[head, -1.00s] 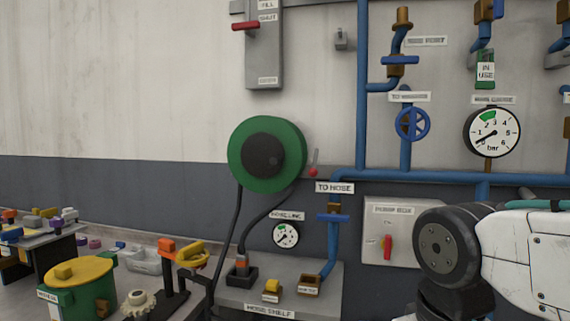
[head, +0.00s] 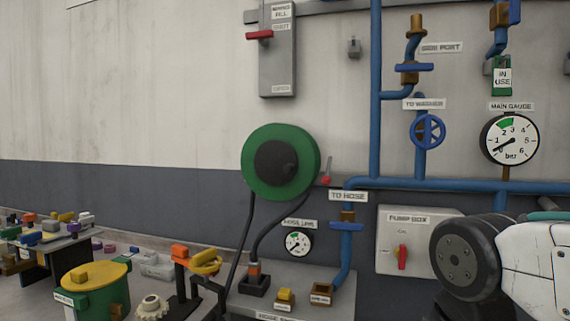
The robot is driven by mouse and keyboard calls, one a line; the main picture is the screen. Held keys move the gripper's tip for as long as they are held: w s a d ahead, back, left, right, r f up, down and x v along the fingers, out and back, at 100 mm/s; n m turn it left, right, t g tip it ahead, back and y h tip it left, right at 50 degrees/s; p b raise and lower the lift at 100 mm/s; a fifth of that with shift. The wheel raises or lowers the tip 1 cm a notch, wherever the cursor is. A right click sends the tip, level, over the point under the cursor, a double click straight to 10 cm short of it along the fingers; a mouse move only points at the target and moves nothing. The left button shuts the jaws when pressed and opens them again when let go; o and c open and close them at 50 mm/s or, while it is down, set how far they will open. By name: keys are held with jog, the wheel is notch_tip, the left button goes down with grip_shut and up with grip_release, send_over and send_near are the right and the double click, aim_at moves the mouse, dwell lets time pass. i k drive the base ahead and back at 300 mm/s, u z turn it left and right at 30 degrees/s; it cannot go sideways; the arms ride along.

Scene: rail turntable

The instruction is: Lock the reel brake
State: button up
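The hose reel, a green disc (head: 308,149) with a black hub (head: 275,163), hangs on the wall in the middle of the head view. Just right of its rim is a small lever with a red knob (head: 326,180), which looks like the reel brake. Its thin grey bar points up from the knob, and it stands apart from the green rim. A black hose (head: 266,238) runs down from the reel to a holder on the shelf. My gripper is out of view; only part of my arm shows at the lower right.
The hose shelf (head: 297,275) juts out below the reel, with a yellow block (head: 285,298) on it. Blue pipes (head: 375,100) and the pump box (head: 397,225) are to the right. A yellow-lidded green bin (head: 97,275) and a cluttered table stand at the lower left.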

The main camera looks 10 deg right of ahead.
aim_at(326, 180)
jog(key=z, duration=0.55)
jog(key=k, duration=0.65)
jog(key=u, duration=0.15)
jog(key=i, duration=0.65)
jog(key=u, duration=0.95)
jog(key=i, duration=0.65)
jog(key=u, duration=0.1)
